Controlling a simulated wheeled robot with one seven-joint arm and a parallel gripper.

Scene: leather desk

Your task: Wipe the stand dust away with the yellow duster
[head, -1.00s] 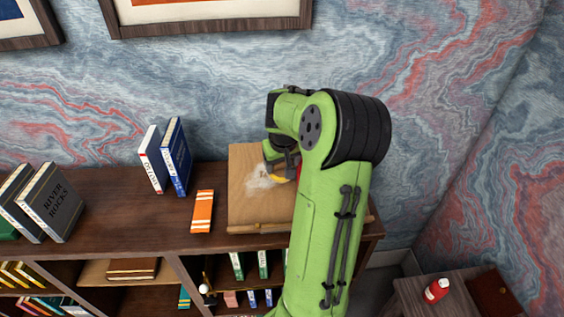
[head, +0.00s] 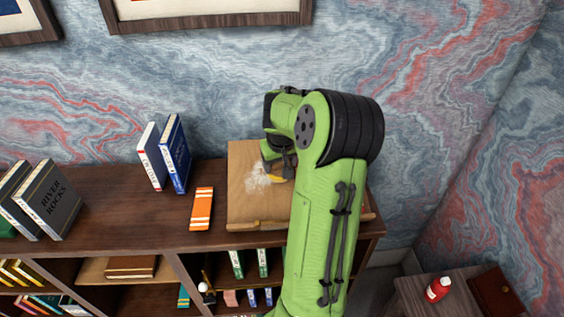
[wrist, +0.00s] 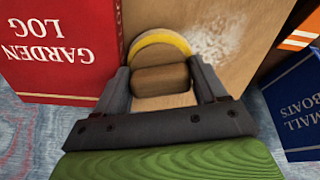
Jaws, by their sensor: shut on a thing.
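The yellow duster (wrist: 178,40) shows in the wrist view as a yellow-edged round pad with a brown wooden handle block. My gripper (wrist: 162,76) is shut on the handle. In the head view the duster (head: 278,179) is a small yellow patch below my gripper (head: 280,168), mostly hidden by my arm. The dust (head: 257,176) is a pale white smear on the wooden stand (head: 245,212), just left of the duster. In the wrist view the dust (wrist: 222,35) lies right of the pad. Whether the duster touches the stand is not clear.
A red book (wrist: 62,50) is close left of my gripper in the wrist view. A blue book (wrist: 295,105) is to the right. An orange book (head: 201,209) lies left of the stand. Upright blue and white books (head: 172,155) stand farther left. The wall is close behind.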

